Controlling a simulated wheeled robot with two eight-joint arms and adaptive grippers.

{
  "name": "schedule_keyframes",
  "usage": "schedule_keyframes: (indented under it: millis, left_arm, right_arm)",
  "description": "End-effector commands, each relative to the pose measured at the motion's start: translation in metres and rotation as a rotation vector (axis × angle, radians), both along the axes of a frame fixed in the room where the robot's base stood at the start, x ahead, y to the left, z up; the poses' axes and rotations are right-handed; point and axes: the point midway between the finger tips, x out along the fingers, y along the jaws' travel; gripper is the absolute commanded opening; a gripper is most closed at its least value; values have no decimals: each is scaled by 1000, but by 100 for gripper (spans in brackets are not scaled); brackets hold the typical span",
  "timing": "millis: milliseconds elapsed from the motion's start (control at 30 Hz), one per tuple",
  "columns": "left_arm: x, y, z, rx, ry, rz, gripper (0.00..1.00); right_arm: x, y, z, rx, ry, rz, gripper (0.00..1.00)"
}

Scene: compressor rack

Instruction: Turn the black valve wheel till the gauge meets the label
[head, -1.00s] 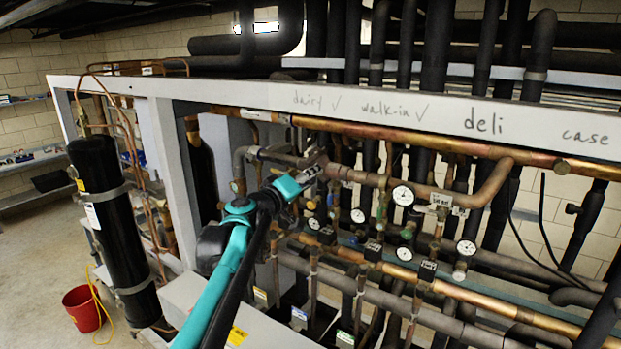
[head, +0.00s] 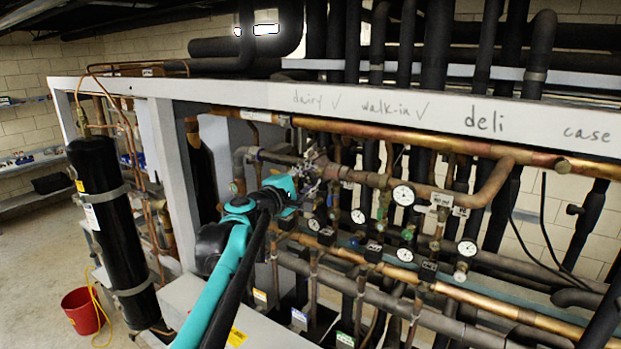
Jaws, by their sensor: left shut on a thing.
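My left gripper (head: 312,184) reaches in from the lower left on a teal and black arm. Its fingers are shut at the valve on the upper pipe run, left of the nearest large gauge. The black valve wheel is hidden or too small to make out among the fingers. A round white gauge (head: 403,195) stands right of the gripper, with small pale labels (head: 441,200) on the pipe beside it. Its needle is too small to read. Other gauges sit lower, one at centre (head: 358,216) and one at right (head: 467,248). My right gripper is not in view.
A grey frame beam (head: 380,110) with handwritten names crosses above the pipes. Copper pipes (head: 440,145) and dark insulated pipes crowd around the gripper. A black cylinder (head: 108,215) and a red bucket (head: 81,311) stand at left, with open floor beside them.

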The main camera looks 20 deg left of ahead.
Motion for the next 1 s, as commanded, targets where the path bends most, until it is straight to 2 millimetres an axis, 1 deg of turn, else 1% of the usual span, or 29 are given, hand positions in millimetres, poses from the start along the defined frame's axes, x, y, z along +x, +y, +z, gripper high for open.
schedule_keyframes:
  millis: [133,333,867,900,1000]
  left_arm:
    - [0,0,0,-79,10,0,3]
    - [0,0,0,-144,19,0,3]
    - [0,0,0,-169,23,1,3]
    - [0,0,0,-169,23,1,35]
    - [0,0,0,-169,24,0,57]
  right_arm:
    - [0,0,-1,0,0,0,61]
    - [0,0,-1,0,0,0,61]
    - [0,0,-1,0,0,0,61]
    - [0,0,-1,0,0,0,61]
    - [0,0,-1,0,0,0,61]
